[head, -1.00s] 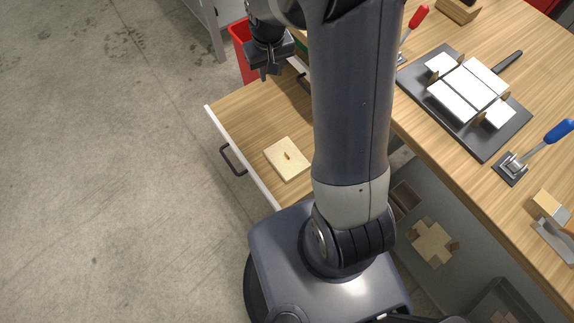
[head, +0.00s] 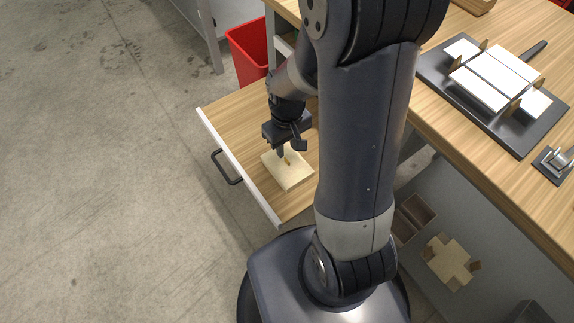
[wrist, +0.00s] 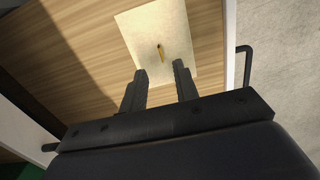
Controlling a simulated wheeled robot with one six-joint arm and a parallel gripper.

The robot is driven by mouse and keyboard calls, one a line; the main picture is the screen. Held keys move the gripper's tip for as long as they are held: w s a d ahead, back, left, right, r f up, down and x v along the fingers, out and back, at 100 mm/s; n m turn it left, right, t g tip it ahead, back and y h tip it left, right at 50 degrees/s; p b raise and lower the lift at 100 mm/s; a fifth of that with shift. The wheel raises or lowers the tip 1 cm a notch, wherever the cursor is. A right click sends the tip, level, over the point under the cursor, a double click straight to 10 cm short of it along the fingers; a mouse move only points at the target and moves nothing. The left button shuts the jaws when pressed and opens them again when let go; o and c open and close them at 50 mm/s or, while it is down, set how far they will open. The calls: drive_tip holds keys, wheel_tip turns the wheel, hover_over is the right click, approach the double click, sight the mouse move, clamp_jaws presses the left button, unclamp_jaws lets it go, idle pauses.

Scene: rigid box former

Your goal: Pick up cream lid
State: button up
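The cream lid (head: 290,176) is a flat square board with a small brass-coloured knob (head: 287,160) standing at its middle. It lies flat on the wooden bottom of an open drawer (head: 235,120). The lid (wrist: 175,25) and its knob (wrist: 160,52) also show in the wrist view, ahead of the fingertips. My gripper (head: 290,152) is above the lid, near the knob. In the wrist view my gripper (wrist: 160,72) has its two fingers apart with nothing between them. The knob is beyond the gap between the fingers.
The drawer has a white front edge (head: 240,168) and a dark handle (head: 226,167). A red bin (head: 248,52) stands behind it. A workbench at right bears a dark fixture (head: 520,135) with white panels. The drawer floor left of the lid is clear.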

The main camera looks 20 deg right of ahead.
sight(287, 159)
drive_tip(key=f+b, duration=0.1)
drive_tip(key=f, duration=0.4)
drive_tip(key=shift+s+f+b, duration=0.2)
drive_tip(key=shift+f+b, duration=0.05)
drive_tip(key=shift+b, duration=0.1)
drive_tip(key=shift+c, duration=0.4)
clamp_jaws()
